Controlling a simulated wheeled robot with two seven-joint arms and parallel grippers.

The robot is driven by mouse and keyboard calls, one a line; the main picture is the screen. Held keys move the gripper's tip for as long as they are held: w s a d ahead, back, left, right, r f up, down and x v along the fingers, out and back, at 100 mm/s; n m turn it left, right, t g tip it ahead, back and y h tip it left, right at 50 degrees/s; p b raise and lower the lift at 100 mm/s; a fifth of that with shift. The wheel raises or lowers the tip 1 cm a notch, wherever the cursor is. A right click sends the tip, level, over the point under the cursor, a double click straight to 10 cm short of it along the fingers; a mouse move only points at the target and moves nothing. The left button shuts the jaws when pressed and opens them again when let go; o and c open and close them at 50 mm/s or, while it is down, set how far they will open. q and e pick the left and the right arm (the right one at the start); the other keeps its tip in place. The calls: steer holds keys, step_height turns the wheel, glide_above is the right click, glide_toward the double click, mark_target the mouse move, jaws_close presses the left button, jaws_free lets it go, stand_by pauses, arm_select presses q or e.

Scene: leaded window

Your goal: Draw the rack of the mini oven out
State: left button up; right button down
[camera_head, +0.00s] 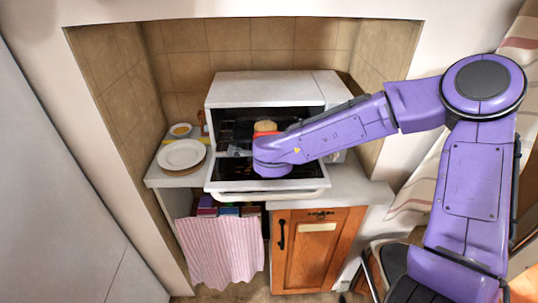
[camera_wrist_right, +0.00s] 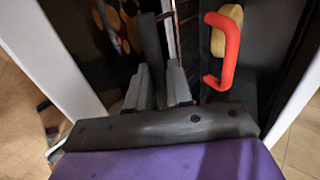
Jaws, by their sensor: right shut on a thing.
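The white mini oven (camera_head: 265,88) stands on the counter with its door (camera_head: 268,196) folded down. My right arm reaches in from the right over the open door, and it hides the right gripper in the head view. In the right wrist view my right gripper (camera_wrist_right: 159,84) has its grey fingers closed at the oven's mouth, on the front of the wire rack (camera_wrist_right: 171,35). The exact contact is dark and hard to see. A red dish with a handle (camera_wrist_right: 228,45) and a beige food piece (camera_wrist_right: 218,42) sits inside the oven; it shows orange-red in the head view (camera_head: 265,127). My left gripper is out of view.
A white plate (camera_head: 181,154) and a small yellow-filled bowl (camera_head: 180,130) stand on the counter left of the oven. Tiled walls close the niche at the back and sides. Below are a striped curtain (camera_head: 222,250) and a wooden cupboard door (camera_head: 315,255).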

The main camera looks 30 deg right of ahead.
steer(key=shift+s+f, duration=0.2)
steer(key=shift+f, duration=0.1)
steer(key=shift+s+a, duration=0.6)
steer(key=shift+s, duration=0.35)
steer(key=shift+s+a, duration=0.6)
steer(key=shift+s, duration=0.35)
steer(key=c, duration=1.2)
jaws_free()
steer(key=shift+c, duration=0.2)
steer(key=shift+p, duration=0.3)
